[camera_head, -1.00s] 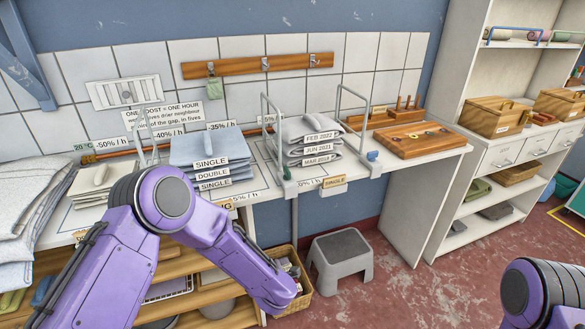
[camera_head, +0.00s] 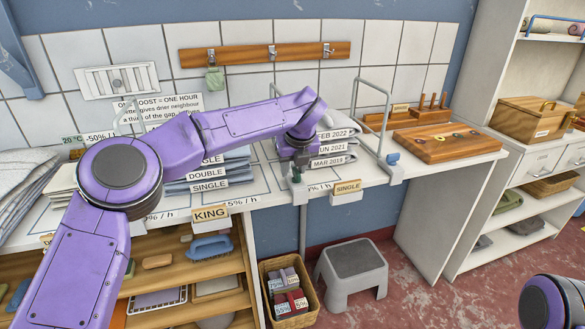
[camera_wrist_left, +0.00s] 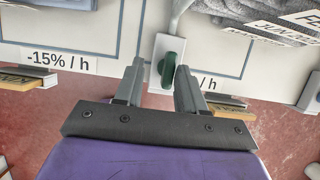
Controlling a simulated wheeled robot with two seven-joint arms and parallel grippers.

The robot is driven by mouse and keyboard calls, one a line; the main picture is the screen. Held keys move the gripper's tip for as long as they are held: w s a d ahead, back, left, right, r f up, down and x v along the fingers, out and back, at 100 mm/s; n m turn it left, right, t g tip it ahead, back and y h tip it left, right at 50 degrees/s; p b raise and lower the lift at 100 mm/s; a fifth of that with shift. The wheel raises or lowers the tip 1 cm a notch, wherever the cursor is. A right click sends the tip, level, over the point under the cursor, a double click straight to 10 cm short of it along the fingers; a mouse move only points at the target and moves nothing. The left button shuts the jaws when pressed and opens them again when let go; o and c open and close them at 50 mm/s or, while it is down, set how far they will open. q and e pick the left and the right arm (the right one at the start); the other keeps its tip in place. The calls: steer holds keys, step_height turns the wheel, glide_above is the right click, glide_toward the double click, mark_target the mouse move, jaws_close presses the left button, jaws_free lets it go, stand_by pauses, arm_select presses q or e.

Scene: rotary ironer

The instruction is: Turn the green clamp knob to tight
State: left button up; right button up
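The green clamp knob (camera_wrist_left: 168,66) is on a white clamp body (camera_wrist_left: 165,45) at the table's front edge. It appears upright between my left fingertips in the left wrist view, nearer the right finger; I cannot tell if a finger touches it. In the head view the knob (camera_head: 296,175) is a small green patch just below my left gripper (camera_head: 297,158). My left gripper (camera_wrist_left: 160,66) is open, with a gap between its fingers. My right gripper is out of view; only a purple part of that arm shows at lower right.
Folded grey linens (camera_head: 332,150) with labels lie right of the clamp, and blue linens (camera_head: 210,175) left of it. A SINGLE tag (camera_head: 347,187) and KING tag (camera_head: 210,215) hang at the front edge. A basket (camera_head: 290,290) and grey stool (camera_head: 351,272) stand below.

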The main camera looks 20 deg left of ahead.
arm_select(q)
steer(key=shift+w+a+f, duration=0.1)
steer(key=shift+w+f, duration=0.1)
steer(key=shift+f, duration=0.25)
